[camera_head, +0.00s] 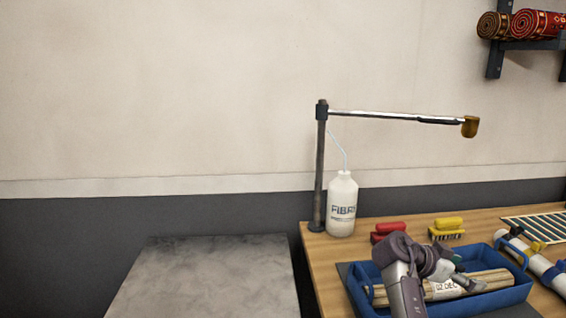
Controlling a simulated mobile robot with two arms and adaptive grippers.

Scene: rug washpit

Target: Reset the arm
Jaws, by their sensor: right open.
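My right arm comes up from the bottom edge in front of the blue tray (510,297). Its gripper (468,281) is open and points right, over the bundle of wooden sticks (492,277) in the tray. The fingertips are small and dark here, and I cannot tell whether they touch the bundle. My left gripper is not in view. A dark upright post (320,170) at the bench's back left carries a thin horizontal metal arm (390,116), which reaches right and ends in an amber piece (470,127).
A white squeeze bottle (342,205) stands beside the post. Red (388,230) and yellow (447,229) brushes lie behind the tray on the wooden bench (322,268). White tubes (540,266) lie at the right. A grey slab (210,280) at left is bare. Rolled rugs (535,24) sit on a wall shelf.

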